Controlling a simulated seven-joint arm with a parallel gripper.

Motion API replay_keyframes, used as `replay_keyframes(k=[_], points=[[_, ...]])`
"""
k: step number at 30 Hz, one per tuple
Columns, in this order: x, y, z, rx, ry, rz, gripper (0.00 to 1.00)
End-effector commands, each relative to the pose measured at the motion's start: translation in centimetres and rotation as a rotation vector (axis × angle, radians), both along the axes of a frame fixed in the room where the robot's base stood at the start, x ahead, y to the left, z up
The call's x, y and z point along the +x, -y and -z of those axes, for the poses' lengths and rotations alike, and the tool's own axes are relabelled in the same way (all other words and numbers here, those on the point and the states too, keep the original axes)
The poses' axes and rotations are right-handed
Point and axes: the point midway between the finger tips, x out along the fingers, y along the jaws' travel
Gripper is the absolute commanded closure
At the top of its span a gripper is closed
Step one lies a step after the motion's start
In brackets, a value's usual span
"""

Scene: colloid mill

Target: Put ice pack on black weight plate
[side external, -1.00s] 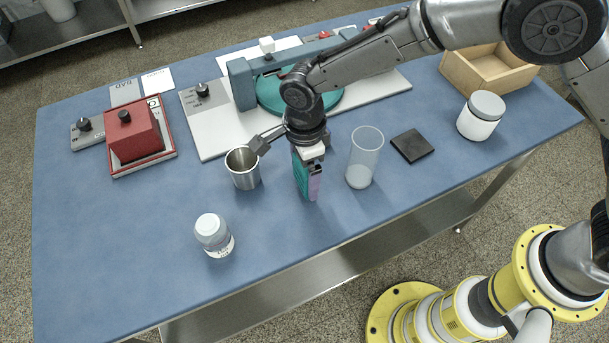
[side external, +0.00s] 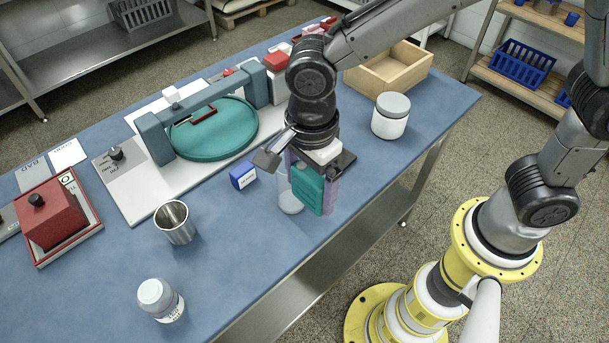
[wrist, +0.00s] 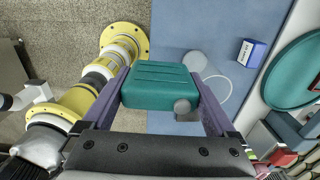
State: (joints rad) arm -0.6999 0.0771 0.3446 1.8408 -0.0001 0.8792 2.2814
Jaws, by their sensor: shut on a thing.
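My gripper (side external: 312,180) is shut on the teal ice pack (side external: 308,188), which hangs upright between the purple fingers, above the table. The ice pack also fills the space between the fingers in the wrist view (wrist: 160,85). I cannot tell the exact gap between pack and plate.
A small blue box (side external: 243,175), a metal cup (side external: 175,224) and a lidded bottle (side external: 161,300) are farther left.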

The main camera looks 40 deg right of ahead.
Motion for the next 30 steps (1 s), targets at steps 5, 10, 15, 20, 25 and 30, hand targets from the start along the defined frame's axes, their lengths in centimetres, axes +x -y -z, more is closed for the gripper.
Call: replay_keyframes(k=[5,10,15,20,25,30], points=[[-1.0,1.0,0.4,-0.001,-0.001,-0.136,0.72],[-1.4,5.6,0.3,0.001,0.002,-0.236,0.72],[-2.0,11.2,-0.2,0.001,0.003,-0.244,0.72],[-2.9,16.1,-0.6,0.000,0.003,-0.177,0.72],[-3.5,19.2,-1.1,0.000,0.003,-0.068,0.72],[-3.1,20.4,-1.4,0.000,0.000,-0.016,0.72]])
